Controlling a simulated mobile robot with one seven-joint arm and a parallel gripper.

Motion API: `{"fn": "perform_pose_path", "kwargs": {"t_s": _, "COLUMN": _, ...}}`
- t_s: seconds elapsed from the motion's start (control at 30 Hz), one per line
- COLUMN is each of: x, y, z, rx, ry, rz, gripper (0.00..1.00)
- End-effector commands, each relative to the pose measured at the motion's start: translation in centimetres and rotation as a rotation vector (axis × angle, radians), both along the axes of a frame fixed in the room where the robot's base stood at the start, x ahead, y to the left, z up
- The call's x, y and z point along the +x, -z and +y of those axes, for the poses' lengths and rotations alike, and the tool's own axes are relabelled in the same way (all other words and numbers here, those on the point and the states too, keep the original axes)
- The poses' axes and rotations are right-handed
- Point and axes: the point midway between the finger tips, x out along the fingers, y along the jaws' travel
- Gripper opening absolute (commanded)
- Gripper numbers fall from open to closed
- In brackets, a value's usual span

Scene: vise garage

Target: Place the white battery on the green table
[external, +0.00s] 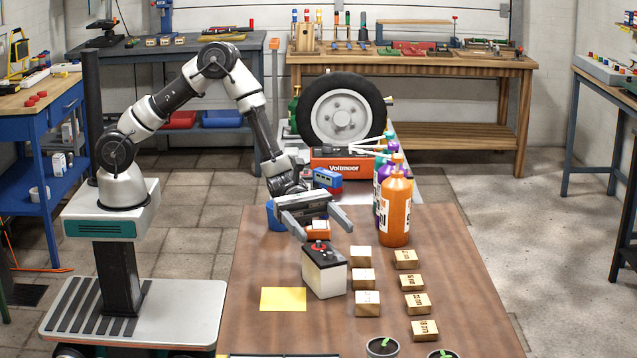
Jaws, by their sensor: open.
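The white battery (326,280), with a black top and a red part on it, stands upright on the brown wooden table (255,248). My gripper (328,234) is open, with its two fingers spread above and slightly behind the battery. It looks apart from the battery and holds nothing that I can see. An orange and blue object partly shows behind and under the fingers.
Small wooden blocks (367,303) stand in two columns right of the battery. A yellow sheet (283,299) lies left of it. An orange bottle (396,209) stands behind the blocks. A red Voltmeer box (341,168) and a tyre (343,110) are farther back. Plant pots (382,348) stand in front.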

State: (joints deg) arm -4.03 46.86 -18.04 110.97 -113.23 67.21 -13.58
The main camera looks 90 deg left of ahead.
Motion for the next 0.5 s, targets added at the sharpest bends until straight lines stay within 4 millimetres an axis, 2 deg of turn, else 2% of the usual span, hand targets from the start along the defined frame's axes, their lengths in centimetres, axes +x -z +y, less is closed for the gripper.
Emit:
{"fn": "perform_pose_path", "kwargs": {"t_s": 0.1, "x": 0.8, "y": 1.2, "z": 0.1, "rx": -0.027, "ry": -0.032, "rz": 0.031, "gripper": 0.73}}
{"fn": "perform_pose_path", "kwargs": {"t_s": 0.4, "x": 0.8, "y": 3.9, "z": 0.1, "rx": -0.027, "ry": -0.032, "rz": 0.030, "gripper": 0.73}}
{"fn": "perform_pose_path", "kwargs": {"t_s": 0.5, "x": 0.8, "y": 5.3, "z": 0.1, "rx": -0.025, "ry": -0.032, "rz": 0.033, "gripper": 0.73}}
